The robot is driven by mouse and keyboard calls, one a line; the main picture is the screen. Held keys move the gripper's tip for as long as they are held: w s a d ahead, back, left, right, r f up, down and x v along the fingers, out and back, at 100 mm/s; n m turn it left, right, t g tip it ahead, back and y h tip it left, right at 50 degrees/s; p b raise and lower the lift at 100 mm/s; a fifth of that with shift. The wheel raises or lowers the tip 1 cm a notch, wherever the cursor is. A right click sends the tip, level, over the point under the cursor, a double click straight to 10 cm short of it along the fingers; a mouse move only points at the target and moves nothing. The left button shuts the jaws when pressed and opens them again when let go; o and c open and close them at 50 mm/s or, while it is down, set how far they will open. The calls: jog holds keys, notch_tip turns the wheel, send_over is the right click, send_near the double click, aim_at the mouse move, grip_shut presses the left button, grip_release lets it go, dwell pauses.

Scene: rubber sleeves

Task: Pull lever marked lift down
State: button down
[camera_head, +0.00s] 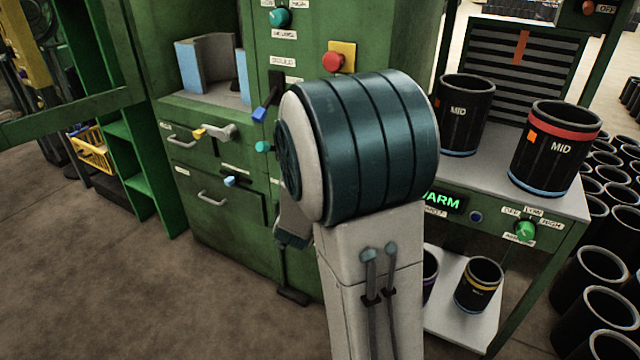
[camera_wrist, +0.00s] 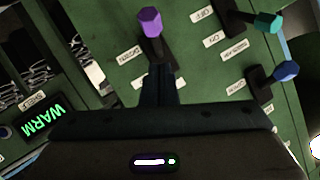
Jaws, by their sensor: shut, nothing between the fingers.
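In the wrist view, several levers with coloured grips stand on a green panel: a purple one (camera_wrist: 150,22), a teal one (camera_wrist: 268,23) and a blue one (camera_wrist: 286,70). White labels sit beside them, tilted and small. I cannot make out the word lift on any, so I cannot tell which lever is marked so. My gripper (camera_wrist: 161,75) is shut and empty, its fingers just below the purple grip in the picture. I cannot tell if they touch that lever. In the head view, my arm hides the gripper and the purple lever; a blue-gripped lever (camera_head: 266,106) shows left of the arm.
The green machine (camera_head: 305,40) carries a red button (camera_head: 334,61) and drawers with handles. To the right, a table (camera_head: 490,186) holds two black MID sleeves (camera_head: 464,115), (camera_head: 553,150). A lit WARM display (camera_wrist: 43,117) is at the wrist view's left. Floor is clear at front left.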

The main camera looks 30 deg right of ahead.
jog(key=v, duration=0.3)
jog(key=p+v, duration=0.1)
jog(key=shift+s+a+f, duration=0.3)
jog(key=shift+a, duration=0.05)
jog(key=shift+d, duration=0.1)
